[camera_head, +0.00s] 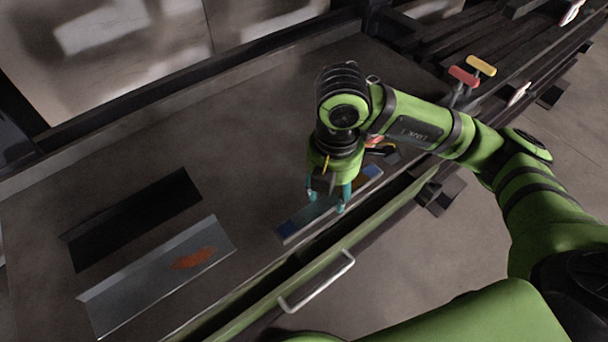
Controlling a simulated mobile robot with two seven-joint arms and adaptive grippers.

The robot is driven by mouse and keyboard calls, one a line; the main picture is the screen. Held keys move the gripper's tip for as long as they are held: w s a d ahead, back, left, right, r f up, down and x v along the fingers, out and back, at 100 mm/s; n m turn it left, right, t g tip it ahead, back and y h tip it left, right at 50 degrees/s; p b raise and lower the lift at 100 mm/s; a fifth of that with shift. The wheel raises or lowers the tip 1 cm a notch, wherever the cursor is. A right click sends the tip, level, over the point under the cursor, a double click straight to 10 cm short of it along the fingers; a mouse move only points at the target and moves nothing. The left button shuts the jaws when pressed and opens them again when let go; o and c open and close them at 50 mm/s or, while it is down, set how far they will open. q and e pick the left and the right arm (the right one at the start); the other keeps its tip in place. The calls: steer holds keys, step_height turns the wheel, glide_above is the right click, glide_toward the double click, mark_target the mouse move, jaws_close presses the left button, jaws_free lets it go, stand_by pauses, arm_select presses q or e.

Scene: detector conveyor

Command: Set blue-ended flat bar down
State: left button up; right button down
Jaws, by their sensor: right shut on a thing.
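The blue-ended flat bar (297,224) is a grey bar with blue at both ends and an orange-brown patch near its right end. It lies at or just above the grey worktop near the front edge; I cannot tell whether it touches. My right gripper (328,206) points down over the bar's middle, with teal fingers on either side of it, shut on it. The gripper hides part of the bar. My left gripper is not in view.
A grey angled plate (140,285) with a rusty patch and a black plate (130,220) lie on the worktop (240,150) at left. A rail with a handle (318,284) runs along the front. Red (463,76) and yellow (481,66) knobs stand at upper right.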

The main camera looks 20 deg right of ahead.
steer(key=w+f, duration=0.1)
steer(key=w, duration=0.2)
steer(key=w+f+p, duration=0.1)
steer(key=w+f, duration=0.1)
steer(key=w, duration=0.1)
steer(key=w+f, duration=0.2)
steer(key=shift+w+a+p, duration=0.1)
steer(key=shift+w+p, duration=0.3)
steer(key=shift+f+p, duration=0.65)
steer(key=shift+f, duration=1.35)
steer(key=c, duration=1)
jaws_free()
steer(key=shift+f, duration=0.25)
steer(key=o, duration=0.4)
steer(key=shift+s+r, duration=0.1)
steer(key=shift+r, duration=0.1)
